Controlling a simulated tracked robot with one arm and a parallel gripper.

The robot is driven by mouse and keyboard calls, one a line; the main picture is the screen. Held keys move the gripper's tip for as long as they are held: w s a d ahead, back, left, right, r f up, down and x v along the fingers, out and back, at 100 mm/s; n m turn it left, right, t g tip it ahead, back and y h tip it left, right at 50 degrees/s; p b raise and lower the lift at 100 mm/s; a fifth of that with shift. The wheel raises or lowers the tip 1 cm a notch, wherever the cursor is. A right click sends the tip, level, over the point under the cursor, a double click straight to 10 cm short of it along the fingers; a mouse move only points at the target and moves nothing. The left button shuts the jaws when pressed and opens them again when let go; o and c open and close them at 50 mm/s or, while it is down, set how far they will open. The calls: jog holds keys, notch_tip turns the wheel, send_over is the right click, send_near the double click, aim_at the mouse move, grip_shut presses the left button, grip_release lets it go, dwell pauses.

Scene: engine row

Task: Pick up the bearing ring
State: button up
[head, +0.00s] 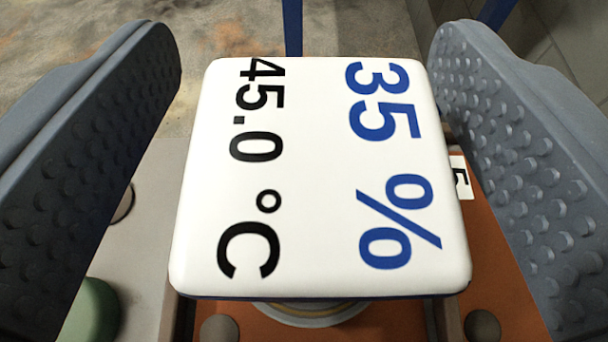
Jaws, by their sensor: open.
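My gripper (306,100) is open, with one dark studded finger at each side of the picture. Between the fingers is a white square block (315,180) with rounded edges, marked "45.0 °C" in black and "35 %" in blue. A gap shows between the block and each finger. I cannot make out a bearing ring for certain. A round pale, yellowish rim (310,312) shows just below the block, mostly hidden by it, and I cannot tell what it is.
An orange-brown surface (375,322) with dark round knobs (482,328) lies under the block. A green rounded thing (92,312) is at lower left. A white label (461,178) is at right. Blue posts (292,25) and a grey floor (230,30) are behind.

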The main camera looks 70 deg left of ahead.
jog(key=c, duration=1.4)
